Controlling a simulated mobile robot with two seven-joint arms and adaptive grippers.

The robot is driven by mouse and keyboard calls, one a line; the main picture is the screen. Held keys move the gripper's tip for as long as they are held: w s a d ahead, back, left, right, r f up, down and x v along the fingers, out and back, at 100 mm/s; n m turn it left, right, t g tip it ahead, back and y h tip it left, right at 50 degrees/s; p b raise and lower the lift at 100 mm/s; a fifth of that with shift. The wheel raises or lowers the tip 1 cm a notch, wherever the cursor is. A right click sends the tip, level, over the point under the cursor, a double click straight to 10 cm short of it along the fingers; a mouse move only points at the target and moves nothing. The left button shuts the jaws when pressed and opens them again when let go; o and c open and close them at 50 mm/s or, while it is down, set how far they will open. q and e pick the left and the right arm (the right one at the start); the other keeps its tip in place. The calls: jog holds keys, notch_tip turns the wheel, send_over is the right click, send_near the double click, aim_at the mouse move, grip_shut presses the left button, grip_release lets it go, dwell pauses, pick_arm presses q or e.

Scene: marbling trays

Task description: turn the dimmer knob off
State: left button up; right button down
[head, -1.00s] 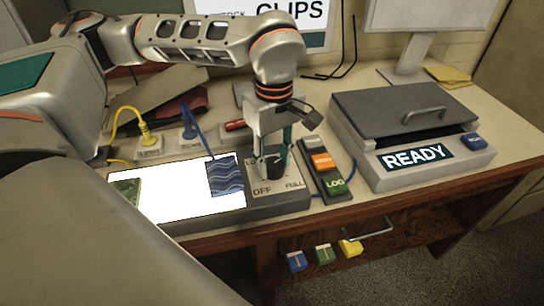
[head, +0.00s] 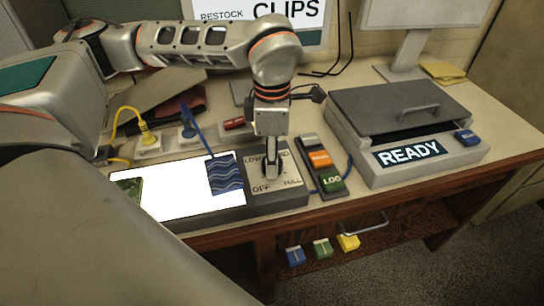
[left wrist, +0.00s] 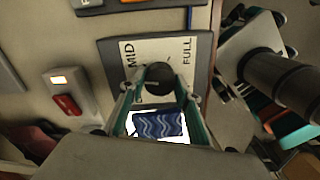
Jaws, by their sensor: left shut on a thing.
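The dimmer knob (left wrist: 158,76) is a round black knob on a pale dial plate (head: 287,182) marked OFF, LOW, MID and FULL. In the head view my left gripper (head: 270,172) points down over the plate and mostly hides the knob. In the left wrist view its teal fingers are on both sides of the knob, shut on it. I cannot tell which mark the knob points to. The light panel (head: 180,207) beside the plate glows bright white. My right gripper is not in view.
A blue wavy sheet (head: 226,176) and a green sheet (head: 130,189) lie on the panel. A remote-like button box (head: 332,186) stands close right of the dial. A grey lidded press marked READY (head: 352,158) is farther right. Cables and a red-buttoned switch (head: 234,123) lie behind.

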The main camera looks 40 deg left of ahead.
pick_arm(q)
jog(key=n, duration=0.6)
jog(key=shift+n, duration=0.3)
jog(key=n, duration=1.2)
jog(key=shift+n, duration=0.4)
jog(key=n, duration=0.6)
jog(key=shift+b, duration=0.35)
jog(key=shift+n, duration=0.3)
jog(key=o, duration=1.1)
